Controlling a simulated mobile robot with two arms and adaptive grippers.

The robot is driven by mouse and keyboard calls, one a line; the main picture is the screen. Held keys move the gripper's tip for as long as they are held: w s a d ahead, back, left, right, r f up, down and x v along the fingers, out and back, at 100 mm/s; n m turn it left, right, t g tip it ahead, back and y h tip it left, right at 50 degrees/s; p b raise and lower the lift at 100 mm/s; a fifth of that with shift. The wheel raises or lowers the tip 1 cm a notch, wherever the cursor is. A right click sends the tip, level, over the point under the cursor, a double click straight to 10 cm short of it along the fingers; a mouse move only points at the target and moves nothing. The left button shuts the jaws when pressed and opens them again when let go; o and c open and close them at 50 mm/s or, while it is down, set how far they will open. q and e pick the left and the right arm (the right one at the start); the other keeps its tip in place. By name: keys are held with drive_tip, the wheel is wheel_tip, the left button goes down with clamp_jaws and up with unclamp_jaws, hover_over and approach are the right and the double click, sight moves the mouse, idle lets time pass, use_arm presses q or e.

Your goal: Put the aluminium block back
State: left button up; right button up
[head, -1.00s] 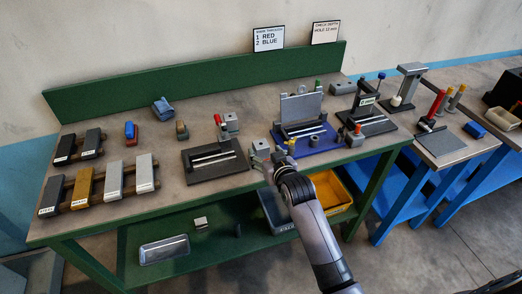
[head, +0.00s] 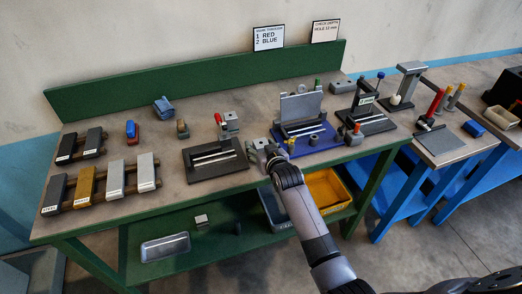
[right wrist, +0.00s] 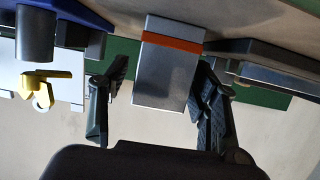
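A silver-grey block with an orange band (right wrist: 168,65) shows in the right wrist view, which looks upside down. I take it for the aluminium block, though no label on it is readable. My right gripper (right wrist: 160,92) is open, with one finger on each side of the block. A gap shows at the left finger; the right finger is close to the block, and I cannot tell whether it touches. In the head view my right gripper (head: 268,158) is at the bench's front edge and partly hides a grey block-like shape there. My left gripper is not in view.
A rack (head: 156,182) with labelled dark, brass-coloured and light grey blocks stands at the bench's left. A black fixture (head: 215,172) stands left of my gripper and a blue-based fixture (head: 318,143) right of it. A yellow bin (head: 328,188) is below.

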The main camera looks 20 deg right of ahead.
clamp_jaws()
drive_tip(key=shift+r, duration=0.1)
idle(0.4)
